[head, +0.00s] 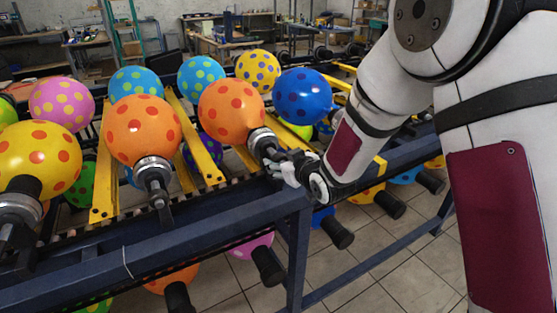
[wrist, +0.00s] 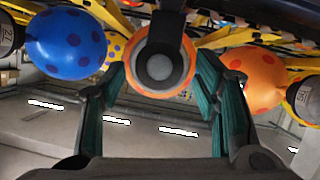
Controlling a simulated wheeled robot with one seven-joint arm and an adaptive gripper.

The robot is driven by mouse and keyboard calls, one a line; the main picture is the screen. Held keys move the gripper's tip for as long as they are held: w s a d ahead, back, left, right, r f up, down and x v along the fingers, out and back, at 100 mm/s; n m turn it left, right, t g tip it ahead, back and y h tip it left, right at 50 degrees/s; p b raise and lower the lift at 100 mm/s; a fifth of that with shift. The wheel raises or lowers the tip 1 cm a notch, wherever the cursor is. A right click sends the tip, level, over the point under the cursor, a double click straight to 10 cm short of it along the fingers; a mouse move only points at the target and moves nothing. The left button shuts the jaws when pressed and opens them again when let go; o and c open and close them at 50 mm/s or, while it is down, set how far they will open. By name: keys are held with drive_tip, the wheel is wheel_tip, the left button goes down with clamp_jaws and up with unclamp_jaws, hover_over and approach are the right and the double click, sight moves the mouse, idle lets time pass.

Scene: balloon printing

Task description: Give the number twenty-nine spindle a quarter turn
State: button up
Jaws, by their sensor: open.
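The spindle (wrist: 160,67) in the middle of the wrist view is seen end-on, a dark round cap with a grey centre. An orange balloon (head: 231,111) with red dots is mounted on it and shows as a ring behind the cap in the wrist view. In the head view this spindle (head: 262,141) has a metal collar and points toward my gripper (head: 284,166). My gripper is open, with one green-padded finger on each side of the spindle end and visible gaps between. No number is readable on this spindle.
A blue dotted balloon (head: 303,96) is on the neighbouring spindle to the right, and another orange balloon (head: 144,130) to the left. Small number labels on neighbouring spindles are hard to read. A dark blue frame rail (head: 200,238) runs below my gripper. Yellow bars (head: 196,140) separate the balloons.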

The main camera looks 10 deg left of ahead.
sight(267, 147)
drive_tip(key=shift+x, duration=1.65)
drive_tip(key=c, duration=1.2)
